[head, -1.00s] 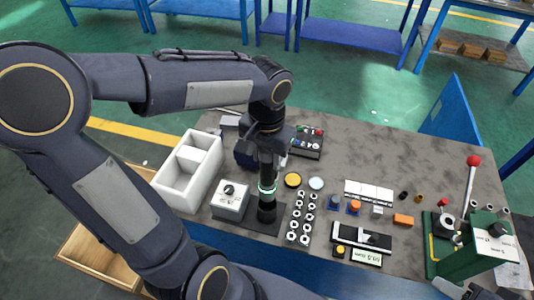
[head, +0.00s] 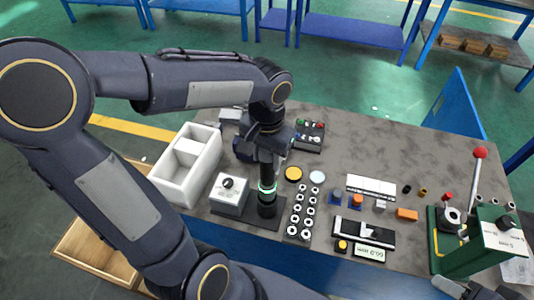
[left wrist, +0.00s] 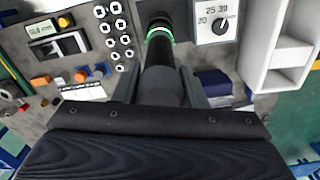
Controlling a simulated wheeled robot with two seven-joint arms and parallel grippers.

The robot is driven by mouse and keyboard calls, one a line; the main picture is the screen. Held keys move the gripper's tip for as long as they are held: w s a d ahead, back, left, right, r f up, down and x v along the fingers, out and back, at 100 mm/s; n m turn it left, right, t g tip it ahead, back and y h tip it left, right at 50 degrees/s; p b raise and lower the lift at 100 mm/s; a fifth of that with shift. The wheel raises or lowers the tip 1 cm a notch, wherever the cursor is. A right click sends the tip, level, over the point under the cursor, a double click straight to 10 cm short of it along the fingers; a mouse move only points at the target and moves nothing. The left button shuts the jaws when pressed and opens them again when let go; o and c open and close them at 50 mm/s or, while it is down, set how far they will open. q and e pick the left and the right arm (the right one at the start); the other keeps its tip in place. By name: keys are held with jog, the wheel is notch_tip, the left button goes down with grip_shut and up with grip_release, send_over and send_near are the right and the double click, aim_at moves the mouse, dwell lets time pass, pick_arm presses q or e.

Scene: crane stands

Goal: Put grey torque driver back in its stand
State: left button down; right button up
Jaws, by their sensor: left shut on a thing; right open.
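The torque driver, with a grey body (left wrist: 162,88), a dark shaft and a lit green ring, stands roughly upright between the fingers of my left gripper (head: 267,158). The gripper is shut on it; it also shows in the left wrist view (left wrist: 162,92). The driver's lower end is at the black cup of the stand (head: 267,208), on a dark base plate beside a white dial box (head: 229,193). I cannot tell how deep it sits in the cup. My right gripper (head: 468,289) shows partly at the bottom right edge, open and away from the stand.
A white divided bin (head: 186,168) stands left of the stand. A black rack of several sockets (head: 300,212) is close on its right. A green lever press (head: 480,245) is at the far right.

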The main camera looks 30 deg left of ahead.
pick_arm(q)
jog(key=shift+f+b, duration=1.55)
jog(key=shift+f, duration=0.4)
jog(key=c, duration=0.9)
grip_release()
jog(key=shift+o, duration=0.4)
jog(key=shift+f, duration=0.1)
notch_tip(320, 180, up, 5)
jog(key=p, duration=0.4)
notch_tip(320, 180, up, 8)
